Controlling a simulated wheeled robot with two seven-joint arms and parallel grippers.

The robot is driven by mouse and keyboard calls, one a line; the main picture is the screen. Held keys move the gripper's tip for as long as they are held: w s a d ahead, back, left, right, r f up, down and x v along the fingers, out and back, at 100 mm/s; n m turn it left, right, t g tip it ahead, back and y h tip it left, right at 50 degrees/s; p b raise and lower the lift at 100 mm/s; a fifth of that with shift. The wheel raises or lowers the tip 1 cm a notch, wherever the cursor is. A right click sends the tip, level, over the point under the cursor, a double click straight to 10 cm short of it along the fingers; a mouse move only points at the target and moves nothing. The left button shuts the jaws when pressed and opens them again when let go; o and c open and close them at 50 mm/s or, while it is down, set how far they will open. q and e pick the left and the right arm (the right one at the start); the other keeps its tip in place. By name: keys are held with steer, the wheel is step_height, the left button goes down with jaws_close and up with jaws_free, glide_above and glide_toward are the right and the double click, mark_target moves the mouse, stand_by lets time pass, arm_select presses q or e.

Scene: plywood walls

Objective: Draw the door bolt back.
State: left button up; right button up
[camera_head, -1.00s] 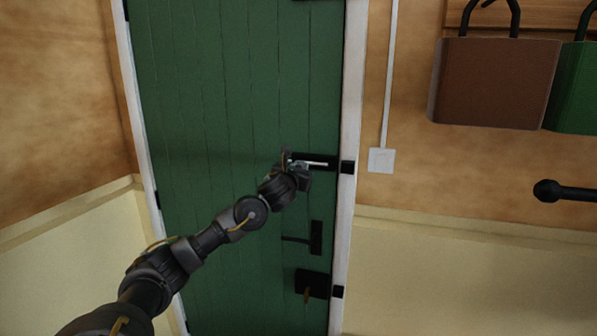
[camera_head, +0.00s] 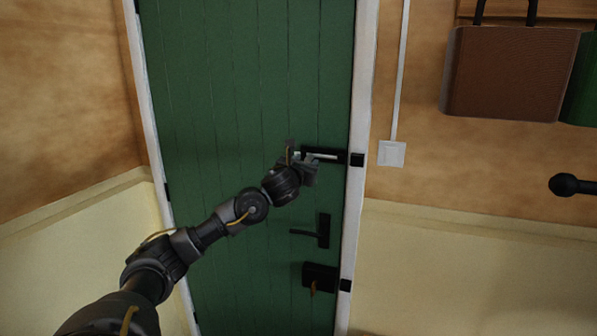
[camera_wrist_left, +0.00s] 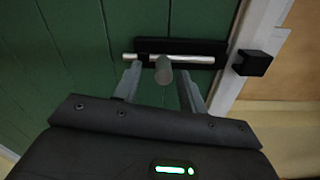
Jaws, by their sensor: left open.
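The door bolt (camera_head: 326,156) is a silver rod on a black plate near the right edge of the green door (camera_head: 235,90). In the left wrist view the rod (camera_wrist_left: 198,59) lies level, and its left end sticks out past the plate. Its round grey knob (camera_wrist_left: 164,70) points toward the camera. A black keeper (camera_head: 357,160) sits on the white frame, and a gap shows between it and the bolt plate in the wrist view. My left gripper (camera_head: 301,163) is open at the bolt, its fingers on either side of the knob; contact is unclear. My right gripper is out of view.
Below the bolt are a black door handle (camera_head: 323,231) and a black lock box (camera_head: 320,277). A light switch (camera_head: 391,153) is on the wall to the right. Large brown (camera_head: 512,73) and green shapes hang at the upper right. A black knobbed bar (camera_head: 568,185) juts in at the right.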

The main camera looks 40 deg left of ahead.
arm_select(q)
steer(key=b+v, duration=0.1)
steer(key=v, duration=0.7)
steer(key=shift+s, duration=0.35)
steer(key=shift+f, duration=0.15)
